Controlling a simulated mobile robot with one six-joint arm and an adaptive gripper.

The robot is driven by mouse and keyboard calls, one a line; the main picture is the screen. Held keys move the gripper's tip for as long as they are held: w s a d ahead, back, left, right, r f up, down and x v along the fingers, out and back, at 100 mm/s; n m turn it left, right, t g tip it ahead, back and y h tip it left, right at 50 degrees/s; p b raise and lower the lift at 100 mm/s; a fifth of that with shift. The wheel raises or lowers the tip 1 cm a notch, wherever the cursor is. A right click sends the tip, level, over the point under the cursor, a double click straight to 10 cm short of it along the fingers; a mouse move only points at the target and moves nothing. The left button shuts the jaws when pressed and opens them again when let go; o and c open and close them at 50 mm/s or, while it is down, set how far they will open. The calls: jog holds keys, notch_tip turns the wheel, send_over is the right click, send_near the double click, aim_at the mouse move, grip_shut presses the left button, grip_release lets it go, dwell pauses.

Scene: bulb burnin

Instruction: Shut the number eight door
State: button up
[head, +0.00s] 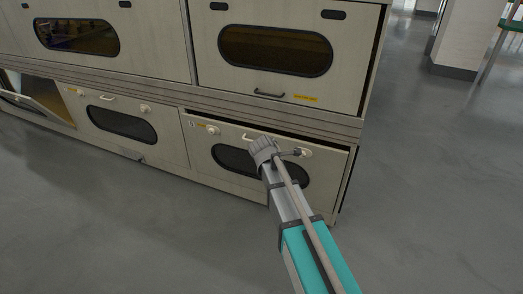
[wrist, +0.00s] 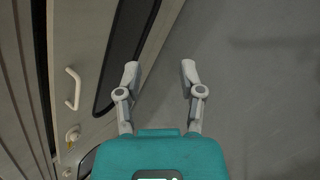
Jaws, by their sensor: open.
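The lower right door (head: 225,180) of the cabinet is slightly ajar, with a dark gap along its top edge. It has a pale handle, two round knobs and a dark oval window. Its number is too small to read, so I cannot confirm it is eight. My arm crosses in front of it and hides part of the window. In the wrist view, my gripper (wrist: 160,75) is open and empty, with its fingers apart over the grey floor. A door panel with a white handle (wrist: 73,88) and a dark window (wrist: 125,45) lies to the left of the fingers.
The lower middle door (head: 125,135) looks shut. The lower left door (head: 38,95) hangs open, tilted outward. The upper right door (head: 275,50) has a dark handle and a yellow label. Grey floor (head: 120,230) is clear in front; a white pillar (head: 465,40) stands at the back right.

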jog(key=s+d+f+m+g+y, duration=0.1)
jog(key=s+d+m+g, duration=0.1)
jog(key=s+m, duration=0.4)
jog(key=s+d+f+m+g+y, duration=0.1)
jog(key=s+d+m, duration=0.3)
jog(key=s, duration=0.5)
jog(key=s+d+f+m+g+y, duration=0.1)
jog(key=s+d+m+g+y, duration=0.1)
jog(key=s+m, duration=0.6)
jog(key=shift+s+d+f+m+g, duration=0.2)
jog(key=shift+d+f+m+g, duration=0.25)
jog(key=shift+d, duration=0.65)
jog(key=shift+r, duration=0.1)
